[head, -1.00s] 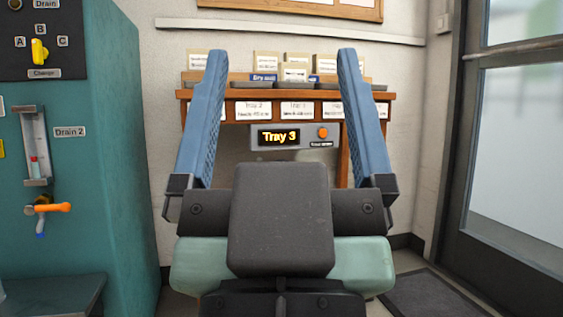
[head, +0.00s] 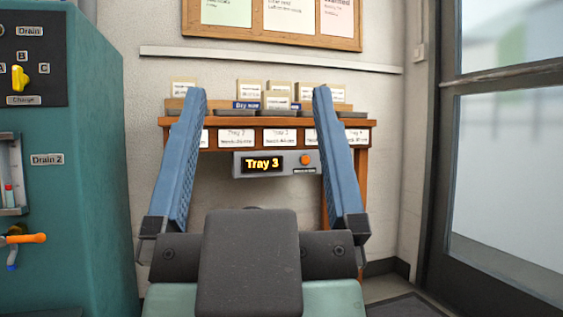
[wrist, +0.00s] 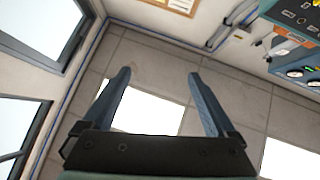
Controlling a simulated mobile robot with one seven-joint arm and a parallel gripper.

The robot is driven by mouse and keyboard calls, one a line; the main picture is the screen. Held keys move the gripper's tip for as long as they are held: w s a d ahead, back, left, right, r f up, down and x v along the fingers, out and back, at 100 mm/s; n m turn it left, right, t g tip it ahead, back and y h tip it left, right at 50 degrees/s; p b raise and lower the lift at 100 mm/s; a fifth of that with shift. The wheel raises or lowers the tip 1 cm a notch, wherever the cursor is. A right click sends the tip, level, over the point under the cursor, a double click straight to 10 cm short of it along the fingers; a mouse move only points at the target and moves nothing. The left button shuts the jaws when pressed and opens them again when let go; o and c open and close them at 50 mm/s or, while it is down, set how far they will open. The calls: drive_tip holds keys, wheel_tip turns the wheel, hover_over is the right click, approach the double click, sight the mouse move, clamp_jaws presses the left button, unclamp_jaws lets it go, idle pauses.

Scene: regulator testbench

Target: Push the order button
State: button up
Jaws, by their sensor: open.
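The order button (head: 305,160) is a small round orange button at the right end of a grey panel (head: 276,172) under the wooden shelf. The panel's display (head: 262,164) reads "Tray 3" in yellow. My gripper (head: 258,95) is open and empty, with two blue fingers spread wide. In the head view the button shows between the fingers, closer to the right one. The gripper is nearer to me than the panel and does not appear to touch it. The wrist view shows the open fingers (wrist: 158,75) over the floor; the button is not seen there.
The wooden shelf (head: 375,137) holds labelled cards and dark trays. A teal machine (head: 95,215) with a yellow knob (head: 19,77) and an orange-handled valve (head: 24,238) stands at left. A glass door (head: 510,160) is at right. A notice board (head: 281,43) hangs above.

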clamp_jaws()
idle(0.3)
idle(1.3)
